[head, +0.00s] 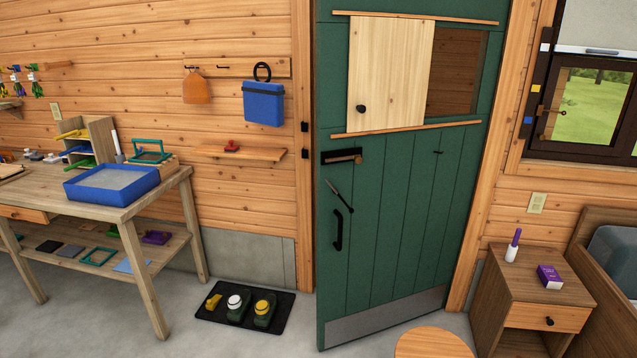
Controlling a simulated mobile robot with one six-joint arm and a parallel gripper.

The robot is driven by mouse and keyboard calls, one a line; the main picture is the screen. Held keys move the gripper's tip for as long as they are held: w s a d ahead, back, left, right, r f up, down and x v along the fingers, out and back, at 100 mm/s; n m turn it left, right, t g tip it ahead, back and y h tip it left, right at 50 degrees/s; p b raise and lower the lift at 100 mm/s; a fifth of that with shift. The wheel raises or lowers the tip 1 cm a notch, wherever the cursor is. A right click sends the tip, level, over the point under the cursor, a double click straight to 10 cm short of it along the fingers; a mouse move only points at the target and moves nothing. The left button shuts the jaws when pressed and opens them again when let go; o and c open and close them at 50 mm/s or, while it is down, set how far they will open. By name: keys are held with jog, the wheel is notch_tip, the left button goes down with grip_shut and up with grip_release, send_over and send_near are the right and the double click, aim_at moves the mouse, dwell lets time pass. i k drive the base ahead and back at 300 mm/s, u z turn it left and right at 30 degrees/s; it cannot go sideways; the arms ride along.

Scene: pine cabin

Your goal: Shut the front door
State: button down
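The green front door (400,220) stands ajar. Its left edge is swung into the room, towards me, and its bottom left corner reaches well forward of the wall's foot. Its right edge is by the right door post (490,150). A black pull handle (338,230) is on the left part of the door, below a slanted black lever (340,198) and a black latch with a wooden piece (343,156). A pale sliding panel (390,75) partly covers an opening higher up. Dark fittings (304,128) sit on the left post (303,200). My gripper is not in view.
A black mat (205,310) with shoes lies left of the door's foot. A round wooden top (432,343) stands close in front of the door. A nightstand (530,310) is at right, a workbench (120,208) at left. Some grey floor (260,342) is clear.

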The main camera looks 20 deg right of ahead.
aim_at(389, 263)
jog(key=k, duration=0.4)
jog(key=u, duration=0.75)
jog(key=i, duration=1.5)
jog(key=z, duration=0.4)
